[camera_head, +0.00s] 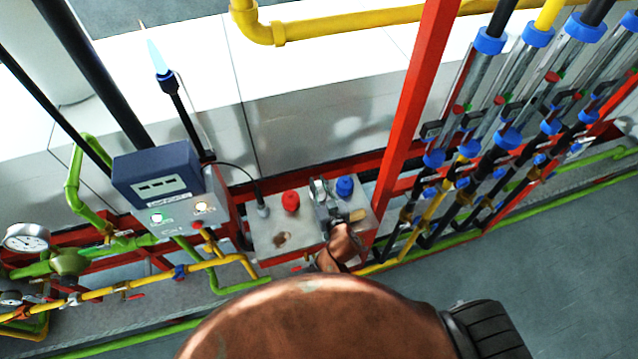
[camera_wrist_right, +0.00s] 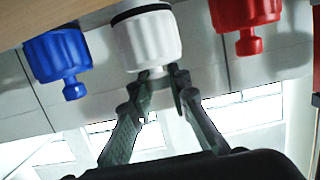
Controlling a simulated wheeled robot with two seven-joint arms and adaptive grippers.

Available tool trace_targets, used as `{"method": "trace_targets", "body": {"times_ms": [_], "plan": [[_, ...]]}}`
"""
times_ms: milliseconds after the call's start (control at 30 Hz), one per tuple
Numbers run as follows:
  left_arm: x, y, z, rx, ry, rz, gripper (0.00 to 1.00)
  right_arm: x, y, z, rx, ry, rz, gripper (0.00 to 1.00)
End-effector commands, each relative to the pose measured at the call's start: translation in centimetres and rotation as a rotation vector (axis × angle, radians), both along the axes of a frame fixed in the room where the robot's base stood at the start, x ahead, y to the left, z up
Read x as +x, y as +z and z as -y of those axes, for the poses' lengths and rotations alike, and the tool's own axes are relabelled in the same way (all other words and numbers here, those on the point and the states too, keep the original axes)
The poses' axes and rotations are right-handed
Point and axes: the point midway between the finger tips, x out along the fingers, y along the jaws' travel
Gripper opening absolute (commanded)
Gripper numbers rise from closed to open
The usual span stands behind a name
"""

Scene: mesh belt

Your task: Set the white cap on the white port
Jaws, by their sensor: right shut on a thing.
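The white cap (camera_wrist_right: 147,42) shows large in the right wrist view, with a dark ring at its far rim. My right gripper (camera_wrist_right: 160,76) is shut on the narrow knob of the white cap. In the head view my right gripper (camera_head: 331,210) is over the metal panel (camera_head: 268,236), between the red cap (camera_head: 290,201) and the blue cap (camera_head: 345,187). The white port is hidden behind the white cap, so I cannot tell whether the cap touches it. My left gripper is not in view.
In the wrist view the blue cap (camera_wrist_right: 61,57) and red cap (camera_wrist_right: 246,22) flank the white cap closely. A red post (camera_head: 408,110) rises right of the panel. A blue box (camera_head: 157,174) and yellow pipe (camera_head: 150,287) lie to the left.

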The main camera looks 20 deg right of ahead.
Motion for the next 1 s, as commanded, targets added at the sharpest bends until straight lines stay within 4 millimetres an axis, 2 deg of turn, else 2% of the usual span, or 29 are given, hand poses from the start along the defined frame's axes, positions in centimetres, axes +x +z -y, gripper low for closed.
{"method": "trace_targets", "body": {"times_ms": [567, 1000], "plan": [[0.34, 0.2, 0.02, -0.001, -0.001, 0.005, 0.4, 0.02, 0.0, 0.0, -0.001, 0.0, 0.0, 0.0], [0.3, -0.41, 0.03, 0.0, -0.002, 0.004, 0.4, 0.02, -0.76, 0.0, 0.0, 0.0, 0.0, 0.0]]}}
